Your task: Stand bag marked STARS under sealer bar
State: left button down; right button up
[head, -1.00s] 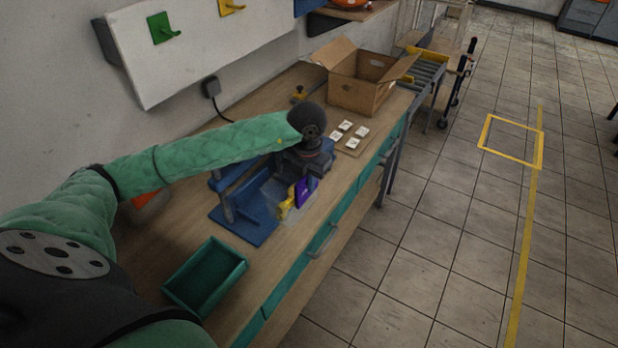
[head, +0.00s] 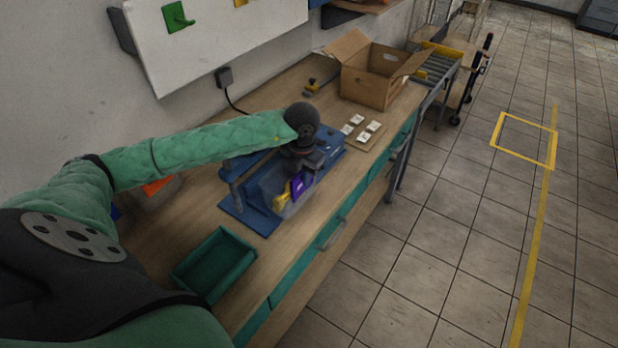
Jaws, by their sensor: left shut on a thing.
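My left gripper (head: 300,172) is over the blue sealer (head: 262,222) on the workbench, shut on a clear bag (head: 268,186). The bag is see-through, and yellow and purple pieces show at its lower right side. It is at the front of the sealer's blue base, partly behind my gripper. I cannot read any marking on it. The sealer bar is mostly hidden by my left arm; a blue post shows at left. Whether the bag touches the base I cannot tell. My right gripper is not in view.
A green tray (head: 214,264) stands on the bench at the near left. An open cardboard box (head: 366,84) and a board with several white tiles (head: 376,140) lie beyond the sealer. An orange thing (head: 158,185) is partly behind my arm.

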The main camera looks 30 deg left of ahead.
pick_arm(q)
jog(key=shift+a, duration=0.7)
jog(key=shift+a+p, duration=0.3)
jog(key=shift+a, duration=0.3)
jog(key=shift+w+a+f+b, duration=0.1)
jog(key=shift+a+f+b, duration=0.15)
jog(key=shift+b, duration=0.05)
jog(key=shift+a, duration=0.2)
jog(key=shift+w+a+b, duration=0.1)
jog(key=shift+a+b, duration=0.3)
jog(key=shift+a, duration=0.45)
jog(key=c, duration=1.4)
grip_release()
notch_tip(320, 180, up, 7)
jog(key=d+p, duration=0.1)
jog(key=d, duration=0.2)
jog(key=shift+p, duration=0.3)
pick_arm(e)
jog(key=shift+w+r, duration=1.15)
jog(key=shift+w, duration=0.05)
